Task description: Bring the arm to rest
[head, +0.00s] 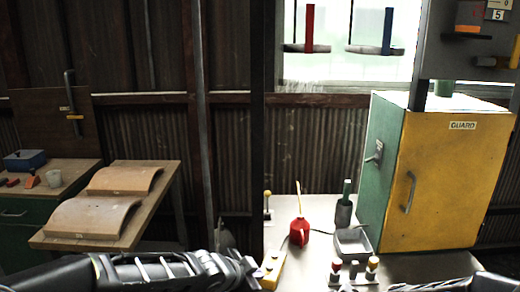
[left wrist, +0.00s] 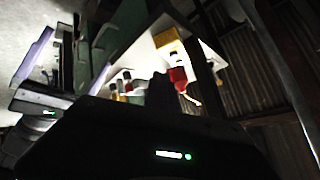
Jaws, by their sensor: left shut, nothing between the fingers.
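My left arm comes in along the bottom left of the head view, lying low and nearly level. Its gripper (head: 240,270) is at the near left end of the workbench (head: 420,268), beside a yellow control box (head: 271,268). In the left wrist view the dark fingertips (left wrist: 160,88) are together with nothing between them. Part of my right arm shows as a dark strip at the bottom right of the head view; its gripper is not seen.
A yellow and green guard cabinet (head: 440,180) stands on the bench. A red oil can (head: 299,232), a grey tray (head: 353,243) and several knobs (head: 354,270) are near. Hangers with a red bar (head: 309,28) and blue bar (head: 387,30) hang above. Curved tan panels (head: 92,218) lie left.

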